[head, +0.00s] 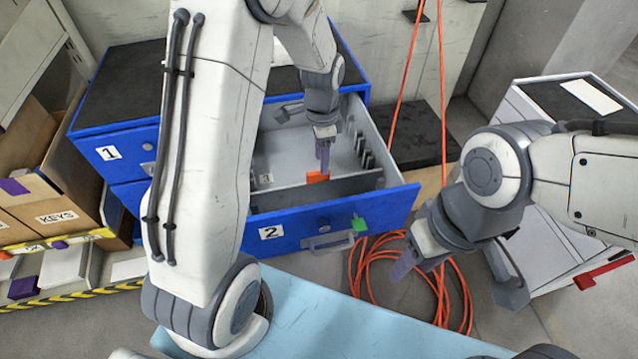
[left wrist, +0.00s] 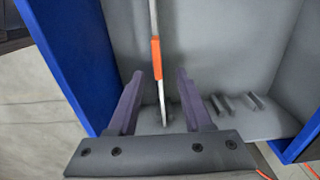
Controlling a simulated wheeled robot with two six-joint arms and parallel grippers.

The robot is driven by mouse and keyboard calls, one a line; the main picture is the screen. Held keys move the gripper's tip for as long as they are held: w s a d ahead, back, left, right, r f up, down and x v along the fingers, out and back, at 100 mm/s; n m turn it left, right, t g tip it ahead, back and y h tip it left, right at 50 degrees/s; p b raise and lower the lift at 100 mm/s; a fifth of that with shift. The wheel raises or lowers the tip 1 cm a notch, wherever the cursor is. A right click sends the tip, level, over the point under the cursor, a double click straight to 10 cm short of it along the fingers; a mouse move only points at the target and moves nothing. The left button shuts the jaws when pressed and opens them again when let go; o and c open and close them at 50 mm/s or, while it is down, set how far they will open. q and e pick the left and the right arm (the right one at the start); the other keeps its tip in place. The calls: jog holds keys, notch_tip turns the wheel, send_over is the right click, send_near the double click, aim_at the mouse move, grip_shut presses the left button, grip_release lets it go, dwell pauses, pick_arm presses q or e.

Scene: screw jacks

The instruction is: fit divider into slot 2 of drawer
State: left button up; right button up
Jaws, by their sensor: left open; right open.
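The divider (head: 345,187) is a thin grey panel with an orange tab (head: 318,177). It stands upright across the open drawer (head: 400,199), behind the blue front labelled 2. Short ribs (head: 362,152) line the drawer's right wall. My left gripper (head: 322,158) is over the drawer, pointing down at the orange tab. In the left wrist view its purple fingers (left wrist: 160,78) are open, one on each side of the divider (left wrist: 154,18), with gaps. Which slot the divider's end is in, I cannot tell. My right gripper (head: 408,262) is open and empty, outside the drawer to the right.
A green tag (head: 359,224) sits on the drawer front above its handle (head: 328,243). Orange cable (head: 440,290) hangs and coils right of the drawer. A light blue surface (head: 330,320) lies in front. Shelves with a KEYS bin (head: 55,217) stand left.

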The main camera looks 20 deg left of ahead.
aim_at(318, 181)
pick_arm(q)
notch_tip(318, 181, down, 4)
jog(key=shift+s+f, duration=0.1)
jog(key=shift+f, duration=0.05)
jog(key=shift+s+a+f+p, duration=0.15)
jog(key=shift+f+p, duration=0.4)
jog(key=shift+f, duration=0.75)
jog(key=shift+s+a+f+p, duration=0.15)
jog(key=shift+f+p, duration=0.4)
jog(key=shift+f, duration=0.75)
grip_shut()
